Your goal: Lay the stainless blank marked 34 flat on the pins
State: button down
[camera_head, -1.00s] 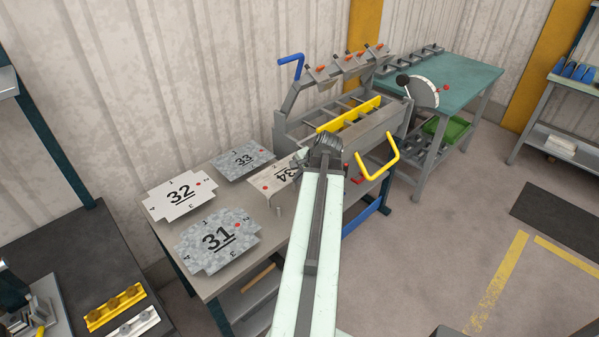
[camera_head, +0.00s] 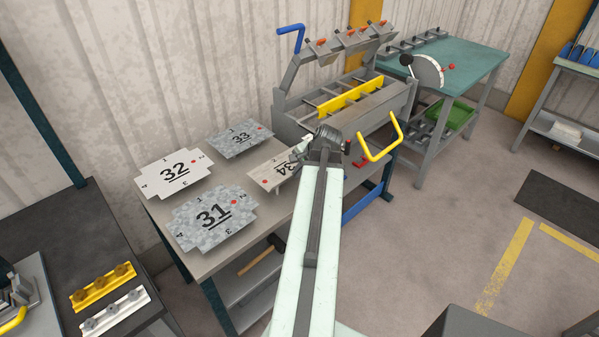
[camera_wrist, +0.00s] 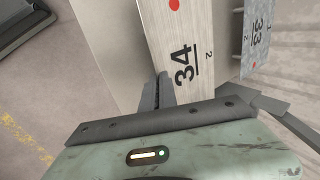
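The stainless blank marked 34 (camera_head: 268,176) is at my gripper (camera_head: 307,147), above the right part of the grey table, its red-dot end pointing left. It sits apart from the table top, with a shadowed gap under it. In the wrist view the blank (camera_wrist: 187,28) shows its number face, and a dark finger of my gripper (camera_wrist: 160,95) lies at its edge. The gripper appears shut on that edge; its body hides the near end. The bender (camera_head: 300,105) stands behind and to the right, its clamp beam raised. I cannot make out the pins clearly.
Blanks 31 (camera_head: 190,222), 32 (camera_head: 155,181) and 33 (camera_head: 222,143) lie on the grey table (camera_head: 212,262) to the left. A yellow handle (camera_head: 397,137) juts from the bender's front. A green-topped table (camera_head: 460,62) stands behind right.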

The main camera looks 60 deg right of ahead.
jog(key=shift+f+b, duration=0.35)
dwell(0.3)
jog(key=c, duration=1.6)
grip_release()
jog(key=p+v, duration=0.6)
jog(key=v, duration=0.1)
jog(key=shift+s+a+r+p, duration=0.15)
jog(key=shift+r+p, duration=0.25)
